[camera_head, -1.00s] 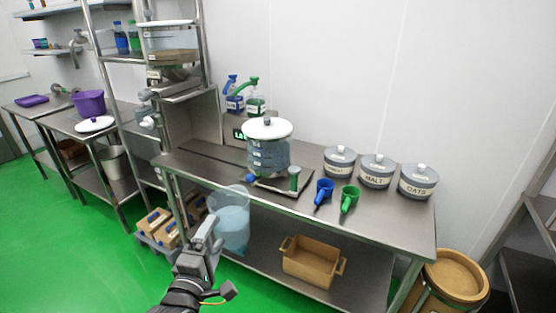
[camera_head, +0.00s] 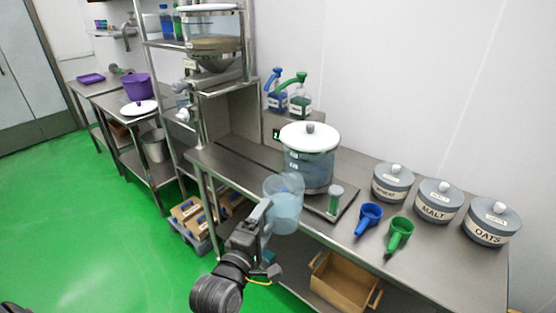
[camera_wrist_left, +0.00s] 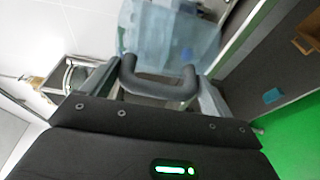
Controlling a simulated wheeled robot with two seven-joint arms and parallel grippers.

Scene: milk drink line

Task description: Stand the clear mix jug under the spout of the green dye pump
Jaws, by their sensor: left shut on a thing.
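The clear mix jug (camera_head: 285,208) is held in the air in front of the long steel table's front edge, roughly upright. My left gripper (camera_head: 264,213) is shut on its handle. In the left wrist view the grey handle (camera_wrist_left: 158,85) lies between the fingers, with the see-through jug body (camera_wrist_left: 175,35) beyond. The green dye pump (camera_head: 299,103) stands at the back of the table by the wall, its green spout up top. The jug is well apart from it. My right gripper is not in view.
A blue pump (camera_head: 277,99) stands left of the green one. A large white-lidded clear vessel (camera_head: 309,168) stands between the jug and the pumps. Blue (camera_head: 369,216) and green (camera_head: 399,233) scoops and lidded tubs (camera_head: 438,202) are to the right. The tabletop left of the vessel looks clear.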

